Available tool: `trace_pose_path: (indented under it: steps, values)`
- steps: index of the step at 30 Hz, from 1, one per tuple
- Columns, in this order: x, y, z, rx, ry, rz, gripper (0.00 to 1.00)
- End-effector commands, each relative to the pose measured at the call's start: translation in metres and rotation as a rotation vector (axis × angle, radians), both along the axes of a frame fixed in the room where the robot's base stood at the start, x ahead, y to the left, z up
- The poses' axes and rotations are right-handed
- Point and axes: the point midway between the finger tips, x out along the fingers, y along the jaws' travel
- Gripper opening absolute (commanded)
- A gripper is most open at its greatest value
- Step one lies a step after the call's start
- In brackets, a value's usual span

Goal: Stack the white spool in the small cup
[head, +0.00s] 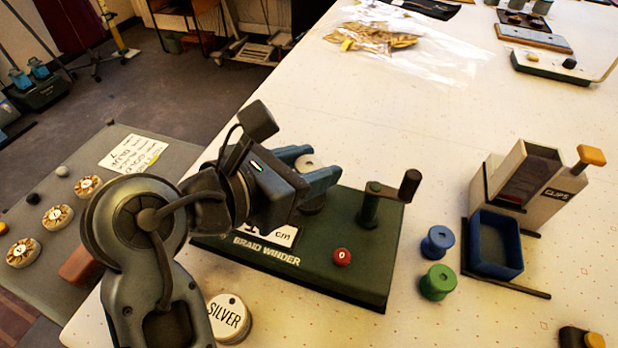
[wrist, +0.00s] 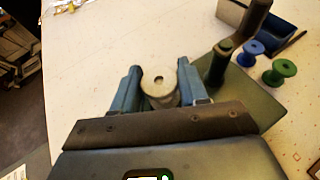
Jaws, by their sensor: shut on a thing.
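The white spool (head: 307,161), with a hole in its top, sits between the two blue fingers of my gripper (head: 316,165). My gripper is shut on it, above the left part of the green braid winder (head: 372,262). The wrist view shows the spool (wrist: 159,84) upright between the fingers (wrist: 160,78). A greyish part shows below the fingers in the head view; I cannot tell whether it is the spool's lower end or a cup under it. No small cup is clearly visible elsewhere; my gripper and wrist hide part of the winder.
The winder's crank (head: 409,186) rises close right of my gripper. A blue spool (head: 437,243) and a green spool (head: 438,282) stand further right, beside a clips dispenser (head: 530,175) with a blue bin (head: 497,228).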

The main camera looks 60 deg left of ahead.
Motion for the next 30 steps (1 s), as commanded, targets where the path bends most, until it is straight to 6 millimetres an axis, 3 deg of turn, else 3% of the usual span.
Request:
trace_pose_path:
  steps: [6,21,22,30]
  values:
    - [-0.001,0.0,-0.028,-0.003,0.0,0.002,0.15]
    - [0.0,0.0,-0.035,-0.004,0.0,0.002,0.15]
    - [-0.001,0.0,-0.035,-0.003,-0.001,0.001,0.45]
    - [0.0,0.0,-0.035,-0.001,0.0,0.002,0.69]
